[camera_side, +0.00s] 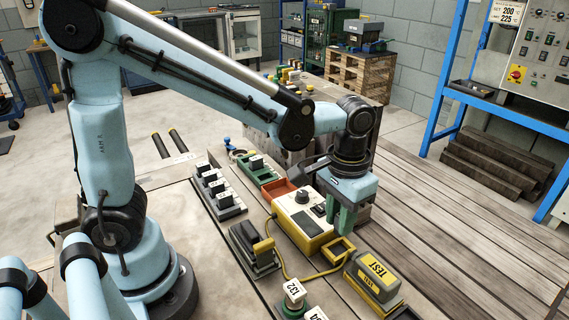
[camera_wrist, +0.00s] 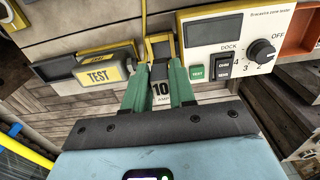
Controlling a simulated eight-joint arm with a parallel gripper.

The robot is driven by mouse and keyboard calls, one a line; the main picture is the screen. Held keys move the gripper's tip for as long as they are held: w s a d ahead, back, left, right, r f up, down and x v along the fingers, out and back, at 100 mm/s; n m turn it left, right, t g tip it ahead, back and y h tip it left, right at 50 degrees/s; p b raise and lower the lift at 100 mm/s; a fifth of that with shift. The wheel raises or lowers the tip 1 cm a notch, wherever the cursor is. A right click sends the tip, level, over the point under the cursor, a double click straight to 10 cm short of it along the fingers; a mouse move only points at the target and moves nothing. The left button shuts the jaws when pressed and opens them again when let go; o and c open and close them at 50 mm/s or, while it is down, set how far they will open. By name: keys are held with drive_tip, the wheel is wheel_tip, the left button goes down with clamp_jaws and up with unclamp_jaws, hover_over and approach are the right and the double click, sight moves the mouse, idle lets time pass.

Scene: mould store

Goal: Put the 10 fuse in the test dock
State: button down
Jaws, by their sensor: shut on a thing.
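The 10 fuse (camera_wrist: 160,89), with a white label reading 10 AMPS, is between the green fingers of my gripper (camera_wrist: 158,70) in the wrist view. The fingers are shut on it. In the side view my gripper (camera_side: 343,222) points down just above the test dock, and the fuse is hidden by the fingers. The test dock is a yellow square frame (camera_side: 339,256) beside the tester. In the wrist view the dock (camera_wrist: 152,40) shows just beyond the fuse. Whether the fuse touches the dock, I cannot tell.
The yellow and white tester (camera_side: 290,226) with a knob stands left of my gripper. A grey and yellow TEST block (camera_side: 374,279) is close to the dock on the right. A fuse rack (camera_side: 226,203), a red-brown tray (camera_side: 275,190) and a yellow cable (camera_side: 280,262) lie around. Planks at right are clear.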

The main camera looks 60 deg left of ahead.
drive_tip(key=shift+f, duration=2)
drive_tip(key=shift+f, duration=0.9)
idle(0.4)
drive_tip(key=c, duration=0.8)
unclamp_jaws()
drive_tip(key=shift+c, duration=0.2)
drive_tip(key=shift+a, duration=0.1)
drive_tip(key=shift+r, duration=0.1)
drive_tip(key=shift+r, duration=3.7)
